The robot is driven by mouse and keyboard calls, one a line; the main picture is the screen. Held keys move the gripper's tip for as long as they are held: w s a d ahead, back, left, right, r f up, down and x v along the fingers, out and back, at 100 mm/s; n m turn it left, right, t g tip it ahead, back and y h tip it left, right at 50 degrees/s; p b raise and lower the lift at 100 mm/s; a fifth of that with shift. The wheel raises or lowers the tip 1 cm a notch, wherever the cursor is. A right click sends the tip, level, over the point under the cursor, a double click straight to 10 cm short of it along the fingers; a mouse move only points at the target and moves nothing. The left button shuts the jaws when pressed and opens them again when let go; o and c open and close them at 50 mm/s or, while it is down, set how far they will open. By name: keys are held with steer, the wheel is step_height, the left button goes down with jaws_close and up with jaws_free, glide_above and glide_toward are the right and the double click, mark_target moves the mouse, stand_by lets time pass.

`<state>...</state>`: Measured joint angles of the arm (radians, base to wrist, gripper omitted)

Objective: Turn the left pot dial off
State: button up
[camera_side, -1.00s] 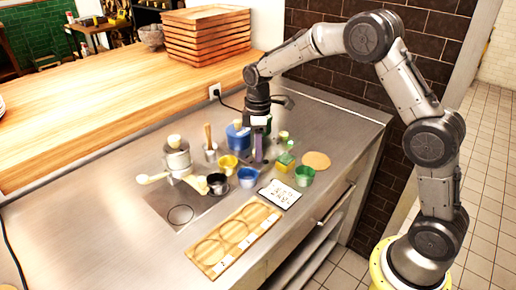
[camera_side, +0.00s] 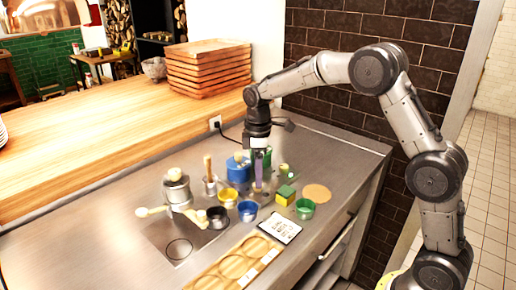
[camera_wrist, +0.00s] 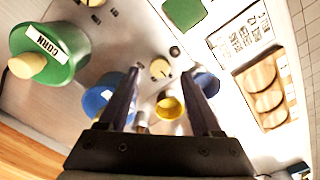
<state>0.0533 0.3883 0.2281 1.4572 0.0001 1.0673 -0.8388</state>
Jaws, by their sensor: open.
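My gripper (camera_wrist: 161,72) is open and points down over the counter, with nothing held. In the wrist view a small round cream-and-dark knob (camera_wrist: 160,68), which looks like a dial, shows between the fingertips. I cannot tell its setting or how far below it is. A green pot labelled CORN (camera_wrist: 62,68) is at left, with a blue pot (camera_wrist: 97,103) partly behind the left finger. In the side view the blue pot (camera_side: 236,168) stands left of my gripper (camera_side: 259,186). The gripper hides much of the green pot behind it. No dial is clear in that view.
A yellow bowl (camera_side: 228,197), a blue bowl (camera_side: 247,211) and a green bowl (camera_side: 304,209) stand close in front.

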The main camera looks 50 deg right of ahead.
step_height(320, 180, up, 11)
steer(key=shift+f, duration=0.15)
stand_by(0.4)
steer(key=s+a+r+m+t, duration=0.1)
steer(key=s+r+t, duration=0.1)
steer(key=s+r, duration=0.45)
steer(key=s+a+r+t, duration=0.1)
steer(key=s+r, duration=0.3)
steer(key=s, duration=0.6)
steer(key=s+f+m+t, duration=0.2)
steer(key=s+f+m, duration=0.6)
steer(key=s+f, duration=0.3)
steer(key=s, duration=0.3)
steer(key=shift+a+t, duration=0.25)
steer(key=shift+t, duration=0.05)
